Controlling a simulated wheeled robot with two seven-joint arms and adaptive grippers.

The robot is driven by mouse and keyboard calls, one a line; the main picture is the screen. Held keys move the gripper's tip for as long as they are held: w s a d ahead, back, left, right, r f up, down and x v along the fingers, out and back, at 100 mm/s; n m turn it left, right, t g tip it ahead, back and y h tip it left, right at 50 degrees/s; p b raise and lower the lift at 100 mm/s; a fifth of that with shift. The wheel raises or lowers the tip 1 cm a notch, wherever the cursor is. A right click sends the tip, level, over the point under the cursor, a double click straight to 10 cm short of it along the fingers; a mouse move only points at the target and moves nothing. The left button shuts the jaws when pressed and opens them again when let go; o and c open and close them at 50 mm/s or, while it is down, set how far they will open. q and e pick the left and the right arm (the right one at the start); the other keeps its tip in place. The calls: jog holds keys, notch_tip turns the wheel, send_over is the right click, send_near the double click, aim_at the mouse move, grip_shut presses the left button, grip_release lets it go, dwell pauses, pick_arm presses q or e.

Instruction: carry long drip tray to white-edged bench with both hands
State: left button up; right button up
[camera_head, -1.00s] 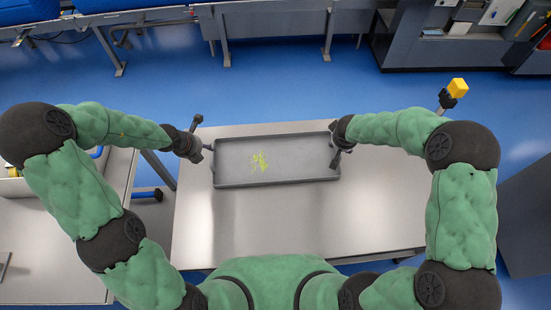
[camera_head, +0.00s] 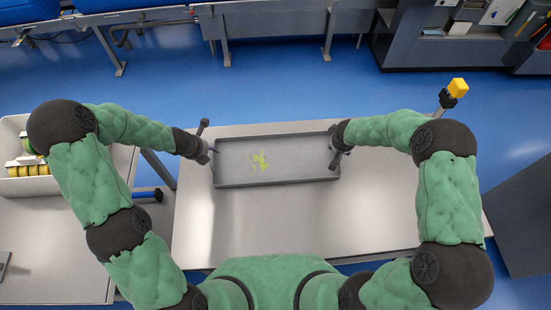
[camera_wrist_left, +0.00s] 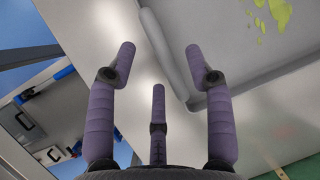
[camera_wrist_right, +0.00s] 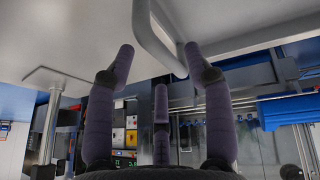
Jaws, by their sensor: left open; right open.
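The long grey drip tray (camera_head: 277,182) lies on a pale table in front of me, with a yellow-green splash on its floor. My left gripper (camera_head: 210,152) is at the tray's left end, open. In the left wrist view, the tray's end handle (camera_wrist_left: 165,52) shows between and beyond the spread fingers (camera_wrist_left: 160,62). My right gripper (camera_head: 338,156) is at the tray's right end, open. In the right wrist view, a handle bar (camera_wrist_right: 152,38) shows between and beyond its fingers (camera_wrist_right: 158,62). I cannot tell whether any finger touches a handle.
The pale table (camera_head: 300,225) has free room in front of the tray. A side table with a white bin (camera_head: 30,186) holding yellow items stands left. A yellow-topped post (camera_head: 456,88) is at the right back. Blue floor separates the table from grey benches (camera_head: 270,22) behind.

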aim_at(211, 153)
pick_arm(q)
jog(key=shift+x, duration=1.95)
pick_arm(e)
jog(key=shift+x, duration=1.9)
pick_arm(q)
grip_shut()
pick_arm(e)
grip_shut()
